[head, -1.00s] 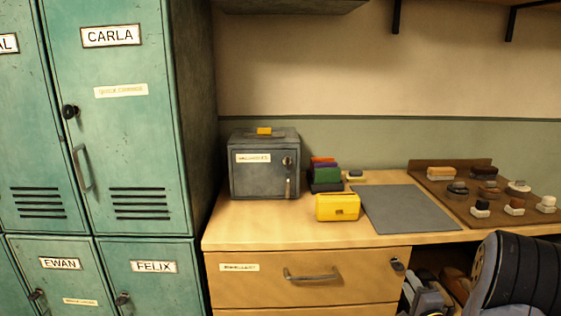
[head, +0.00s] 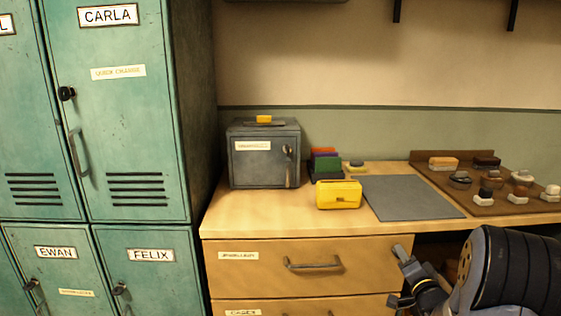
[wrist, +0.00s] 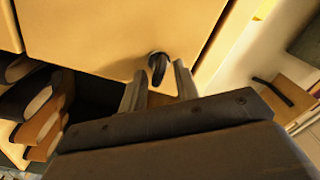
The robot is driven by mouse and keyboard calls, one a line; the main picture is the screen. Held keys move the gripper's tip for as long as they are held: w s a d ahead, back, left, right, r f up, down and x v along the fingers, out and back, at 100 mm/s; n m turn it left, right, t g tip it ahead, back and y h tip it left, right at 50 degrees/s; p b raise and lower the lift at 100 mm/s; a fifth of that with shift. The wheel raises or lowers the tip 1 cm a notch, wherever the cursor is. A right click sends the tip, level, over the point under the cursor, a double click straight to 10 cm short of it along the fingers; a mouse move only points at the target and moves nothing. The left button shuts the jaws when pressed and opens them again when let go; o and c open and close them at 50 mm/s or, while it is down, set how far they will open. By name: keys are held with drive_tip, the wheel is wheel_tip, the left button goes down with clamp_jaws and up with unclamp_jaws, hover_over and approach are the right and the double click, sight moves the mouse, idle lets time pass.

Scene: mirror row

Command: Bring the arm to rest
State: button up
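My gripper (head: 402,276) is in front of the right end of the wooden top drawer (head: 270,275), low at the right of the head view. In the wrist view, the two fingers of my gripper (wrist: 159,75) stand apart. A dark lock knob (wrist: 157,66) on the drawer face shows in the gap between them, with space on either side. I cannot tell how close the fingertips are to the drawer face. Nothing is held. My dark arm fills the lower right of the head view.
A grey metal box (head: 263,160) and a yellow case (head: 338,194) stand on the desk, beside a grey mat (head: 410,197). A brown tray (head: 430,160) holds several small items. Green lockers (head: 120,120) stand at left. Brushes or shoes (wrist: 40,125) show under the desk.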

drive_tip(key=shift+s+a+r+n+b, duration=0.1)
drive_tip(key=shift+s+n+b, duration=0.65)
drive_tip(key=shift+n+b, duration=0.85)
drive_tip(key=shift+s+d+f+n+b, duration=0.1)
drive_tip(key=shift+s+n+b, duration=0.6)
drive_tip(key=shift+n+b, duration=0.95)
drive_tip(key=shift+s+a+r+n+b, duration=0.1)
drive_tip(key=shift+s+n+b, duration=0.8)
drive_tip(key=shift+n, duration=1.25)
drive_tip(key=shift+w, duration=0.1)
